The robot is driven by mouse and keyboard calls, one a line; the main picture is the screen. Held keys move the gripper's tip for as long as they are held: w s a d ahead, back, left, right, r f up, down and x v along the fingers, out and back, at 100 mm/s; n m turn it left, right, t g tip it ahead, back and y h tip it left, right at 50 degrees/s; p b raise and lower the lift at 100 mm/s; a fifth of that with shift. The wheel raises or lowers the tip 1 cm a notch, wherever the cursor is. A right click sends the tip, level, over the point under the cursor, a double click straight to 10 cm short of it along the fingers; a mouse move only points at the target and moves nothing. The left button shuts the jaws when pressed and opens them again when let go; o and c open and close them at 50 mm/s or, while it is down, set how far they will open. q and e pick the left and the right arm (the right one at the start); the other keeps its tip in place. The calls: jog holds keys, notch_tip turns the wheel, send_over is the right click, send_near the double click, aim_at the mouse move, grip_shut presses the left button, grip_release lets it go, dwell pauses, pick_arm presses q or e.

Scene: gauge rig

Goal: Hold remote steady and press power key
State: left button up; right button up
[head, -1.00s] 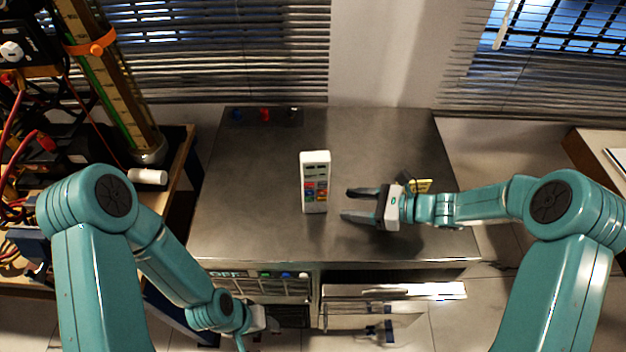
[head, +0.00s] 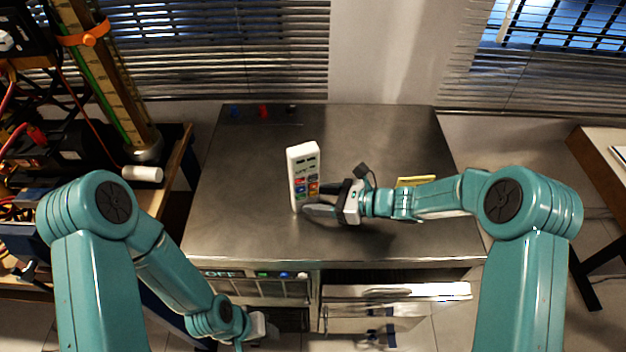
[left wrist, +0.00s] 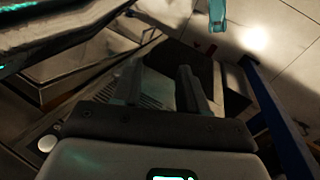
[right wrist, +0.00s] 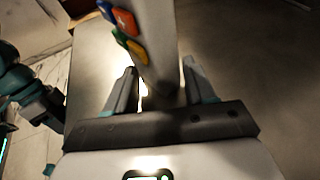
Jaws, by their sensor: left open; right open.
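The white remote (head: 304,172) with coloured keys stands upright on the dark metal table (head: 240,215), leaning a little to the left in the head view. My right gripper (head: 322,201) is open at its lower right side. In the right wrist view the remote (right wrist: 155,40) rises between the two open fingers (right wrist: 160,88); I cannot tell whether they touch it. The head view hides part of its lower edge behind a finger. My left gripper (left wrist: 160,85) is open and empty, low in front of the table. The power key cannot be told apart.
A yellow item (head: 416,181) lies behind my right forearm. Small blue and red knobs (head: 263,111) sit at the table's back left. A bench with wired equipment (head: 75,150) stands at the left. The table's back right is clear.

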jog(key=c, duration=0.7)
pick_arm(q)
grip_shut()
pick_arm(e)
jog(key=shift+c, duration=0.2)
dwell(1.0)
